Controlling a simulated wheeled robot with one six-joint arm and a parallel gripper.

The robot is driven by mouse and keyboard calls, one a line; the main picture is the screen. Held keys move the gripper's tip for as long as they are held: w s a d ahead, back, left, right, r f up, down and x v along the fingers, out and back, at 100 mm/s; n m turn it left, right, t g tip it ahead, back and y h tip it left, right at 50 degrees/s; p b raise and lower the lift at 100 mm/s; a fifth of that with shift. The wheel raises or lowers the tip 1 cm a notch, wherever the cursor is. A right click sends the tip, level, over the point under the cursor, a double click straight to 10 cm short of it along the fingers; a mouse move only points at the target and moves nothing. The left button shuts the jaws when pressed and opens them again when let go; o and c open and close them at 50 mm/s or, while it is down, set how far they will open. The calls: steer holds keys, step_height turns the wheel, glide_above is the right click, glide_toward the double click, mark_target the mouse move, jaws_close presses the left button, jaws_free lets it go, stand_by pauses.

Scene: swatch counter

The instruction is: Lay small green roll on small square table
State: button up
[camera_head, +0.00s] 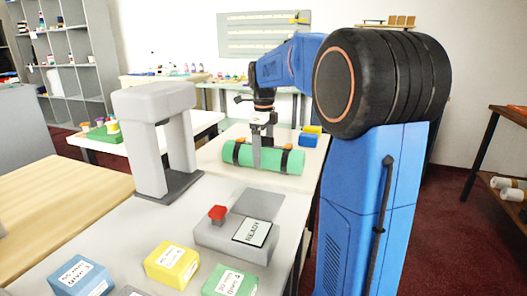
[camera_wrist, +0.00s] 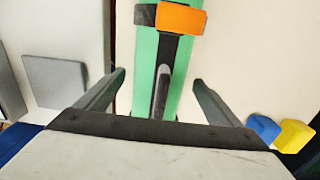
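A green roll (camera_head: 232,155) with black bands and orange clips lies across a pale tabletop (camera_head: 215,143) behind the grey counter. It also shows in the wrist view (camera_wrist: 146,60), running between my fingers. My gripper (camera_head: 262,150) points down over the roll's middle, one finger in front of it. In the wrist view my gripper (camera_wrist: 160,75) is open, with narrow gaps between the fingertips and the roll's sides. A dark strip lies along the roll there. I cannot tell which surface is the small square table.
The grey counter holds a grey arch (camera_head: 153,103), a red-button box marked READY (camera_head: 225,238) and yellow (camera_head: 172,264), blue (camera_head: 80,277) and green (camera_head: 230,281) labelled blocks. Blue and yellow blocks (camera_head: 309,139) sit right of the roll. A brown table (camera_head: 512,113) stands far right.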

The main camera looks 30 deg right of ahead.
steer(key=shift+r, duration=0.1)
step_height(320, 180, up, 12)
steer(key=shift+r, duration=0.1)
stand_by(0.6)
stand_by(0.4)
